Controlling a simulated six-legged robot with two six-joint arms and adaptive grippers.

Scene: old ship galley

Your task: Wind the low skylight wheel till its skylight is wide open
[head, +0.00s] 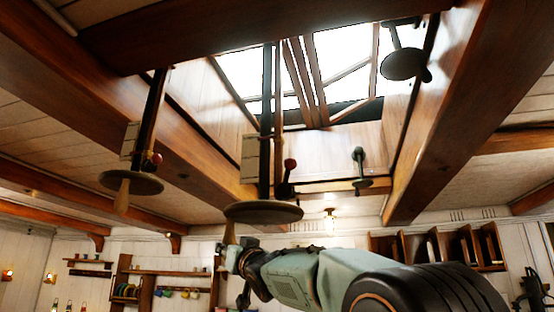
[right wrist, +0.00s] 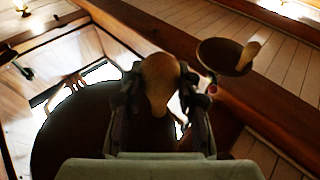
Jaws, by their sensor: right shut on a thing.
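The low skylight wheel (head: 263,212) is a flat brown disc at the foot of a dark vertical shaft (head: 266,120), below the skylight opening. Its wooden handle (head: 229,232) points down from the disc's left side. My right gripper (head: 230,250) is at this handle from below. In the right wrist view the right gripper (right wrist: 158,88) is shut on the pale handle (right wrist: 160,75), with the dark wheel disc (right wrist: 70,135) behind. The skylight (head: 345,60) shows bright panes and slanting wooden bars; how far it stands open I cannot tell. My left gripper is not in view.
A second wheel (head: 131,183) with a wooden handle hangs to the left, and a dark disc (head: 402,64) hangs at upper right. Heavy beams (head: 455,100) frame the opening. Shelves (head: 165,273) line the far wall.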

